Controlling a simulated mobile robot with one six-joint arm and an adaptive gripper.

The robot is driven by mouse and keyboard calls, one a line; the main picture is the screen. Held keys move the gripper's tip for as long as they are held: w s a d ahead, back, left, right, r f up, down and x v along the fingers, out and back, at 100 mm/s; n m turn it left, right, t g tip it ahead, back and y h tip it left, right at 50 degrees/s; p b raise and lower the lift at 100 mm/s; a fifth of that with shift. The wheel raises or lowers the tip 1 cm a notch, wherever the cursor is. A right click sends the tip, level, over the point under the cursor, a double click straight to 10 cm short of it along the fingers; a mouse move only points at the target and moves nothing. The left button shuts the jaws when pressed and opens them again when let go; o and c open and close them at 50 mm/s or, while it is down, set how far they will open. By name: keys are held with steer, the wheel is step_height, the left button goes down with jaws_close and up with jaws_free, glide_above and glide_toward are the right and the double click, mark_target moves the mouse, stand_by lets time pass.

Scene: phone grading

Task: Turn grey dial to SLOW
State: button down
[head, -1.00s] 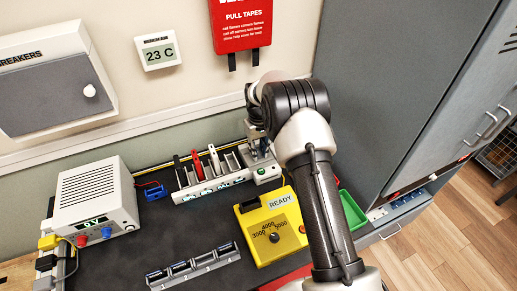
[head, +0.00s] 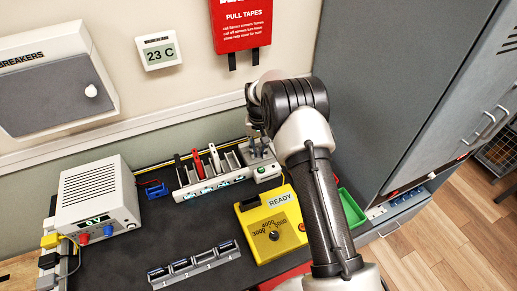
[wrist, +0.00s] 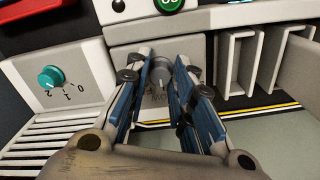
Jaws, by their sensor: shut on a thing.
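The grey dial (wrist: 160,74) sits on a pale panel in the wrist view, with a pale pointer line on it. My gripper (wrist: 162,68) is shut on the dial, its blue-padded fingers on either side of it. Dark lettering beside the dial is partly hidden by the fingers, so I cannot read the setting. In the head view my gripper (head: 257,138) is at the right end of the phone rack (head: 215,187), and the dial is hidden there.
A teal dial (wrist: 51,77) marked 0, 1, 2 is left of my gripper. Empty white slots (wrist: 262,60) stand to its right. A yellow READY box (head: 262,247) is in front of the rack, and a power supply (head: 97,195) is at left.

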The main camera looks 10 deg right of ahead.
mark_target(259, 151)
steer(key=c, duration=1.3)
jaws_free()
steer(key=shift+c, duration=0.2)
step_height(259, 151, up, 12)
